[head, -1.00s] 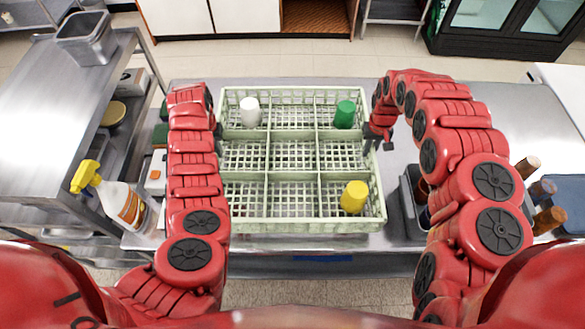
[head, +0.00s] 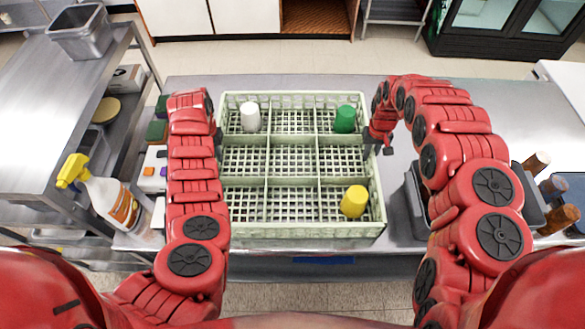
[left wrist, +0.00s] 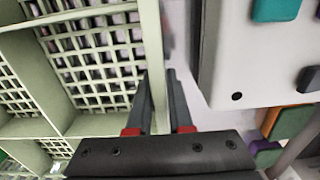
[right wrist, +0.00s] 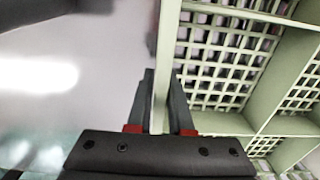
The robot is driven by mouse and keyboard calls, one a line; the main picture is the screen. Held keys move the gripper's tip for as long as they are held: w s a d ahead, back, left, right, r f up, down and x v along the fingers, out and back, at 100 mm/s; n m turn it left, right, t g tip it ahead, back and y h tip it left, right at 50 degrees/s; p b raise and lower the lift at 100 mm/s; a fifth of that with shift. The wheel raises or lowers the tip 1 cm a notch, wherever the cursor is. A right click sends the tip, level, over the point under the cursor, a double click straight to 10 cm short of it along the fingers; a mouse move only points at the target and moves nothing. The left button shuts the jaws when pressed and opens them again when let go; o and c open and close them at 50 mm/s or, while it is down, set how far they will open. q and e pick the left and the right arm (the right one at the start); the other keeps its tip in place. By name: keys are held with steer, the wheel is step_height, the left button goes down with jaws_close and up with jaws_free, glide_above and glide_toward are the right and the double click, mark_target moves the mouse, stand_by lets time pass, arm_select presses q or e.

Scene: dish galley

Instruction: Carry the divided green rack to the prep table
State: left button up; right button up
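The divided pale green rack (head: 293,184) is in the middle of the head view, over the steel table, with compartments and lattice floors. A white cup (head: 250,117) is in its far left compartment, a green cup (head: 345,119) in the far right one, and a tilted yellow cup (head: 354,201) in the near right one. My left gripper (left wrist: 157,100) has its fingers on both sides of the rack's left wall, closed on it. My right gripper (right wrist: 162,100) grips the right wall likewise. I cannot tell whether the rack's underside clears the table.
The steel table (head: 400,235) extends right, with a grey bin (head: 416,205) close by my right arm. Left are a spray bottle (head: 112,203), a white box with coloured buttons (head: 153,170) and a steel shelf unit (head: 50,100). Floor is open behind the table.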

arm_select(q)
steer(key=o, duration=0.3)
steer(key=shift+s+r, duration=0.1)
steer(key=shift+r, duration=0.1)
arm_select(e)
steer(key=o, duration=0.3)
steer(key=shift+s+r, duration=0.15)
arm_select(q)
steer(key=shift+o, duration=0.2)
arm_select(e)
steer(key=shift+o, duration=0.2)
arm_select(q)
steer(key=shift+r, duration=0.1)
step_height(320, 180, up, 10)
steer(key=shift+r, duration=0.8)
arm_select(e)
step_height(320, 180, up, 9)
steer(key=shift+d+r, duration=0.1)
steer(key=shift+d, duration=0.05)
steer(key=shift+r, duration=1.35)
